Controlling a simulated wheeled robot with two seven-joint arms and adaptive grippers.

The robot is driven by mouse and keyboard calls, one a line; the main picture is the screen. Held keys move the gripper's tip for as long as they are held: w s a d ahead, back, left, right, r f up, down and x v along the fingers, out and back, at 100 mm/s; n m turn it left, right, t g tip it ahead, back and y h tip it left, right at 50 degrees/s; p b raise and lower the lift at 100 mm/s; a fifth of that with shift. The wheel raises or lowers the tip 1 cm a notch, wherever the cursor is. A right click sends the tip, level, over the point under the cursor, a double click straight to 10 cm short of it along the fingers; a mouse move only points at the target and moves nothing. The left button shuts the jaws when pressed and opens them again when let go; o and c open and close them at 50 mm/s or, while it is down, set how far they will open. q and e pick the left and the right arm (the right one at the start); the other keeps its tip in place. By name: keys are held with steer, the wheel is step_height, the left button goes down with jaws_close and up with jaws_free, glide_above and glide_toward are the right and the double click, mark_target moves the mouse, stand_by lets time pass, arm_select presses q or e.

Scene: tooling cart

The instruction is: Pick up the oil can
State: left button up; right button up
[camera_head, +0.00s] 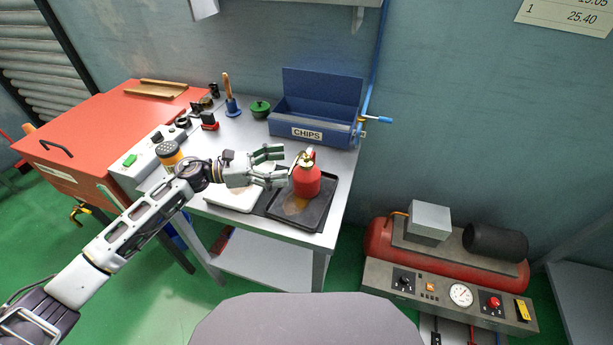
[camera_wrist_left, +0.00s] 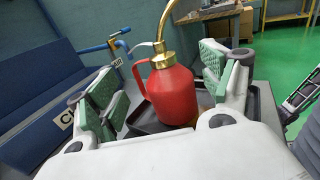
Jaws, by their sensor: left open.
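The red oil can (camera_head: 306,180) with a brass top stands upright on a dark tray (camera_head: 315,213) at the front right of the cart top. My left gripper (camera_head: 279,166) is open, just left of the can, with its fingers pointing right toward it. In the left wrist view the oil can (camera_wrist_left: 170,92) shows between the two green-padded fingers (camera_wrist_left: 165,95), with its brass spout curving up out of the picture. Whether a finger touches the can is not clear. My right gripper is not in view.
A blue CHIPS bin (camera_head: 315,112) stands behind the can, with a blue-handled valve (camera_head: 376,119) at its right. A white pad lies under the gripper beside the tray. A red compressor (camera_head: 450,250) sits on the floor at right.

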mark_target(299, 165)
arm_select(q)
steer(key=shift+w+d, duration=0.15)
steer(key=shift+d, duration=0.85)
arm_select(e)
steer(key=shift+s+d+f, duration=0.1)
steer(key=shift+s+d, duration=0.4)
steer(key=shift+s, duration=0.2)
arm_select(q)
steer(key=shift+d, duration=0.1)
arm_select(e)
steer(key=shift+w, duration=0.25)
arm_select(q)
steer(key=shift+d+p, duration=0.35)
steer(key=shift+d, duration=0.3)
steer(key=d, duration=0.3)
steer(key=shift+w+d+f+p, duration=0.1)
steer(key=shift+w+f+p, duration=0.1)
steer(key=shift+p, duration=0.15)
steer(key=shift+d, duration=0.25)
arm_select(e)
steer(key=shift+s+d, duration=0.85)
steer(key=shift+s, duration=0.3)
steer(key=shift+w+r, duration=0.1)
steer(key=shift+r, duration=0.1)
